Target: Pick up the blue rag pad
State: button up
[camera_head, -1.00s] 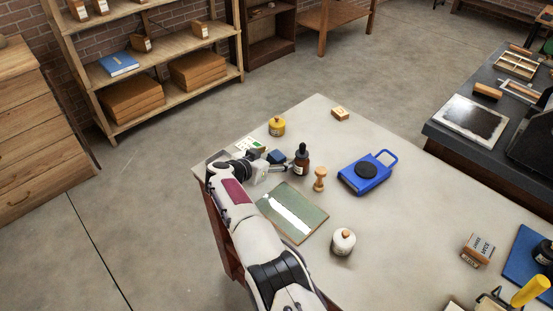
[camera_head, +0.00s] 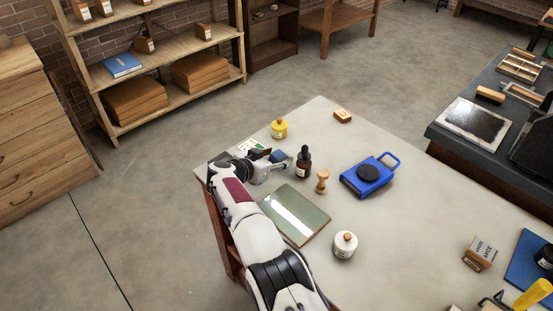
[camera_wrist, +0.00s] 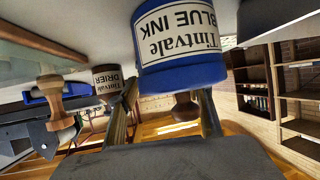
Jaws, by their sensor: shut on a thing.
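In the wrist view the two fingers of my gripper (camera_wrist: 165,108) stand apart, and the grip itself is hard to make out. That view is upside down. A blue ink jar (camera_wrist: 182,55) is very close to the fingers there.
A brown dropper bottle (camera_head: 304,161) stands just right of my gripper. A yellow jar (camera_head: 279,130) stands behind it. A wooden stamp (camera_head: 322,182), a blue plate with a handle (camera_head: 366,176) and a green board (camera_head: 296,213) are nearby.

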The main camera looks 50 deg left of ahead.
aim_at(276, 157)
jog(key=shift+r, duration=4.6)
